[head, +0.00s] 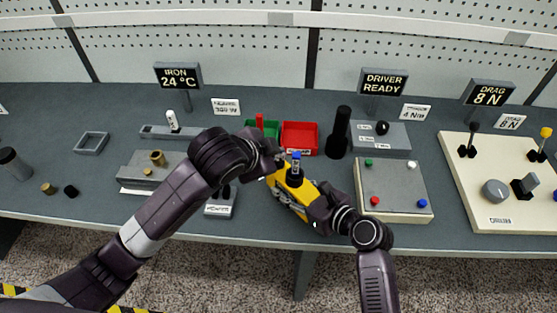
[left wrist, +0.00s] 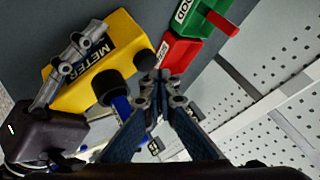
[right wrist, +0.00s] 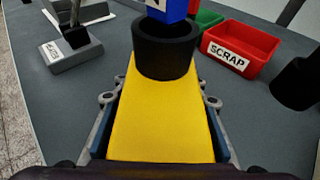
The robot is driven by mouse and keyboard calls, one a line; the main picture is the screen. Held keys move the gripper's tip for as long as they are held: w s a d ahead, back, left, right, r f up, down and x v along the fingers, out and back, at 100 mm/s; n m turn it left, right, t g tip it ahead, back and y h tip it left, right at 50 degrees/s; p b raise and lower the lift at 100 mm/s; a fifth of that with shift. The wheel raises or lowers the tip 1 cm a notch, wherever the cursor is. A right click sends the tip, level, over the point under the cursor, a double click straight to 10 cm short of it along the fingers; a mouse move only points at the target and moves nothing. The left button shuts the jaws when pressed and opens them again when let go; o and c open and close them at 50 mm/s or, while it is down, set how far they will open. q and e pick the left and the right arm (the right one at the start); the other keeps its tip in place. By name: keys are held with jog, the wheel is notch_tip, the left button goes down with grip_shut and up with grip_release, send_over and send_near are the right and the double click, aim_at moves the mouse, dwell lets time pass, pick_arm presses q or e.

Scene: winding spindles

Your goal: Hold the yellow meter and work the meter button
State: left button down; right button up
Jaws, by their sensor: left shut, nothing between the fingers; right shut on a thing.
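The yellow meter (head: 302,193) is held near the table's front edge, its METER label showing in the left wrist view (left wrist: 118,50). My right gripper (right wrist: 160,103) is shut on it, one finger along each side. A black round collar (right wrist: 165,52) with a blue block (right wrist: 166,10) sits on the meter's far end. In the head view the blue block (head: 296,158) stands upright. My left gripper (left wrist: 160,84) is shut and empty, its fingertips close beside the black collar (left wrist: 110,88). I cannot tell whether they touch the meter. I cannot clearly make out the button.
A green bin (head: 270,128) and a red SCRAP bin (head: 300,138) stand just behind the meter. A tall black cylinder (head: 338,135) stands right of them. A grey panel with coloured buttons (head: 395,190) is to the right. A small grey stand (head: 221,205) is to the left.

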aim_at(278, 164)
pick_arm(q)
jog(key=shift+f, duration=0.3)
jog(key=shift+f, duration=0.55)
dwell(0.6)
jog(key=shift+r, duration=1)
jog(key=shift+r, duration=2.5)
pick_arm(e)
jog(key=o, duration=1.4)
jog(key=shift+o, duration=0.2)
